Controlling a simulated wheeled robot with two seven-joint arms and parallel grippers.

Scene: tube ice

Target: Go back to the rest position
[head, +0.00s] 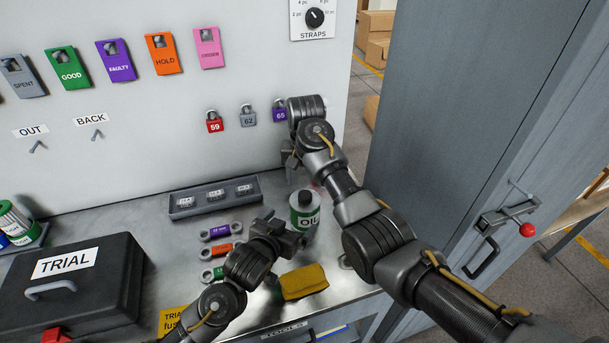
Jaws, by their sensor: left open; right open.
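My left gripper (292,240) is low over the metal bench, beside the lower left of a green and white OIL bottle (305,210) with a dark cap. It is open; I cannot tell whether it touches the bottle. My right gripper (290,165) is higher, near the wall panel and behind the bottle. Its fingers are small and partly hidden by its own wrist. Nothing shows held in it.
A black TRIAL case (95,290) stands at the left. Padlocks hang on the wall panel (180,120). A grey cabinet (470,120) stands at the right.

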